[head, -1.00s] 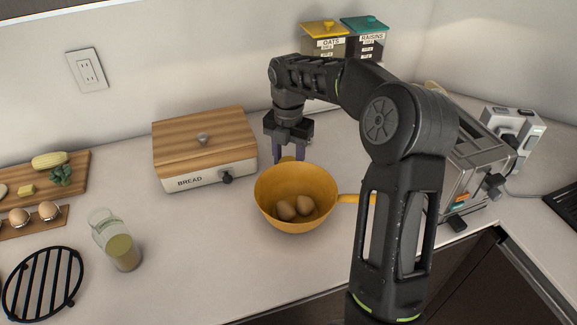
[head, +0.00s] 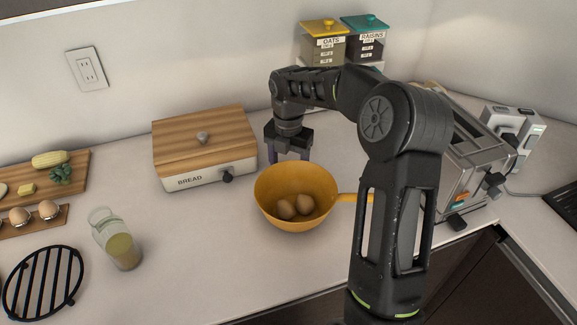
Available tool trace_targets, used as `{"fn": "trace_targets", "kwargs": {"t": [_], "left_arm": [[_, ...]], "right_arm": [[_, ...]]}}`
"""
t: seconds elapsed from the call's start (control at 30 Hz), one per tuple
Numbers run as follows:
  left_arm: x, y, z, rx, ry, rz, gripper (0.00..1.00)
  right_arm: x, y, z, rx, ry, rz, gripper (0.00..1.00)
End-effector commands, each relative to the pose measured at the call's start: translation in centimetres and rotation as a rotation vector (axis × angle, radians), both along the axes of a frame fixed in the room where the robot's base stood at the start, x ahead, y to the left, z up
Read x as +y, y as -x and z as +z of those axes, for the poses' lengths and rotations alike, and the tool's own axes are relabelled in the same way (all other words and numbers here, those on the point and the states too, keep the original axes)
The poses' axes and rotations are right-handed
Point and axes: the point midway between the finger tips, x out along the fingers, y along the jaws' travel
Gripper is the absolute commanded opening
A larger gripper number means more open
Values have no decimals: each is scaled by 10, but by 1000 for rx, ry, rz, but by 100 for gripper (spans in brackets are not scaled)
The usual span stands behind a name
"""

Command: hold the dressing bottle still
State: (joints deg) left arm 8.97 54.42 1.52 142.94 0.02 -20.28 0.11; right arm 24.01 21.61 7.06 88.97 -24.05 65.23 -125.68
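A clear glass bottle with yellowish contents (head: 120,248), likely the dressing bottle, stands on the counter at the lower left and leans in the picture. No gripper touches it. My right gripper (head: 289,153), on the arm coming in from the right, points down just behind the yellow bowl (head: 268,205). Its two fingers are apart, and no held thing shows between them. The fingertips are partly hidden by the bowl's rim. My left gripper is not in view.
The bowl holds brown eggs (head: 295,207). A bread box (head: 205,150) stands between bottle and gripper, further back. A black rack (head: 42,284) lies left of the bottle. A toaster (head: 465,170) stands at right. Counter between bottle and bowl is clear.

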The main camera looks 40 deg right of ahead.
Motion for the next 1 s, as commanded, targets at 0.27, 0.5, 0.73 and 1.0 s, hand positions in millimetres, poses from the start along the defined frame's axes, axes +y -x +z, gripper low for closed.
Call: {"fn": "trace_targets", "kwargs": {"t": [0.27,0.5,0.73,1.0], "left_arm": [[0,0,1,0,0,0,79],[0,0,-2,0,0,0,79],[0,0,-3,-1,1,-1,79],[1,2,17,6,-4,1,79]], "right_arm": [[0,-1,7,-2,1,0,66],[0,-1,43,-5,2,1,66],[0,-1,92,-5,1,0,66],[0,0,125,-1,0,1,66]]}}
